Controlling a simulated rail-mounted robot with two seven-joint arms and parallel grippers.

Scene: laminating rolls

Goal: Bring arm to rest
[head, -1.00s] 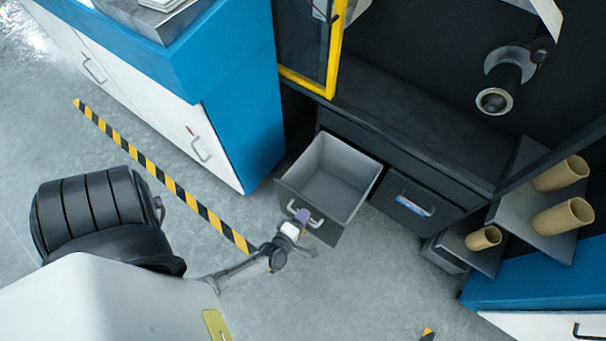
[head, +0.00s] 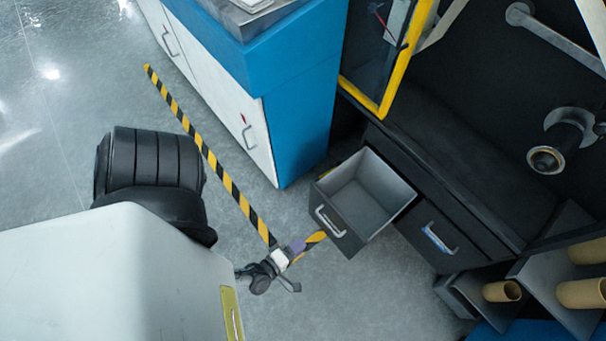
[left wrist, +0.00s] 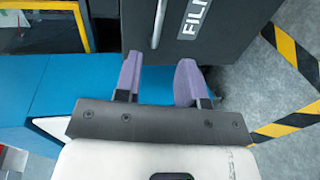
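My left gripper (head: 298,246) is in the head view, beside and a little left of the open grey drawer (head: 368,207). In the left wrist view its two purple fingers (left wrist: 158,76) are spread apart with nothing between them. The drawer's dark front has a pale handle (head: 330,221), and the gripper is apart from it. In the left wrist view, the dark drawer front (left wrist: 215,45) with white lettering and a handle (left wrist: 159,22) lies just beyond the fingertips. The drawer looks empty. My right gripper is not in view.
A closed drawer (head: 438,238) is right of the open one, under the black machine. Cardboard rolls (head: 502,291) lie at the lower right. A blue and white cabinet (head: 300,115) stands at the back. Yellow-black tape (head: 215,165) marks the open grey floor.

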